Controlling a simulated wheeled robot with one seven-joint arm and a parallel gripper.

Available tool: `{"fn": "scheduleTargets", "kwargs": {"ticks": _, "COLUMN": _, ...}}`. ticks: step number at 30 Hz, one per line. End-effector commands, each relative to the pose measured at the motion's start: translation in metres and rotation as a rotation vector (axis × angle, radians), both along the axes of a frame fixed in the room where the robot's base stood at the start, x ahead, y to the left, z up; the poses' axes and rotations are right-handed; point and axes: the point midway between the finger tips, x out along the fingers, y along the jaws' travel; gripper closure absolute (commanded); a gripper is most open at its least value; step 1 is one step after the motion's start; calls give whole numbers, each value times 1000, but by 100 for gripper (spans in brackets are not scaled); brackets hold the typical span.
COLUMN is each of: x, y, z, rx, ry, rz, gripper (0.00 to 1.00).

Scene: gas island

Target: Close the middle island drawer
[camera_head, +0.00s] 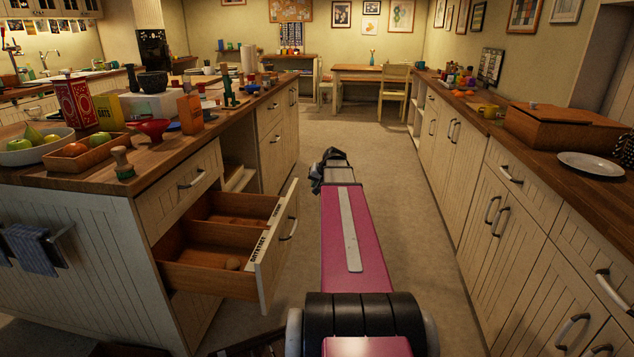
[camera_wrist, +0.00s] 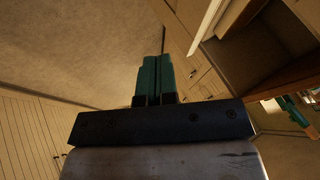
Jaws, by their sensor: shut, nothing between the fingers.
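The middle island drawer (camera_head: 270,262) is pulled well out of the island (camera_head: 86,215) at the left in the head view. The fingertips are hidden there.
Another low drawer (camera_head: 262,345) seems to stick out at the bottom edge, partly cut off. The island top (camera_head: 140,172) is crowded with fruit, boxes and bottles. A counter with cabinets (camera_head: 485,200) lines the right. The aisle floor (camera_head: 391,180) ahead is clear.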

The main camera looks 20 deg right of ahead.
Motion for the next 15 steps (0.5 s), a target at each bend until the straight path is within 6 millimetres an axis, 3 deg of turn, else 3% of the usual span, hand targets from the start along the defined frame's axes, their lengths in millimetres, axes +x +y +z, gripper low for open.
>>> {"fn": "scheduleTargets", "kwargs": {"ticks": 9, "x": 36, "y": 11, "z": -48, "rx": 1, "ry": 2, "rz": 1, "gripper": 100}}
{"fn": "scheduleTargets", "kwargs": {"ticks": 15, "x": 49, "y": 34, "z": -44, "rx": 1, "ry": 0, "rz": 2, "gripper": 100}}
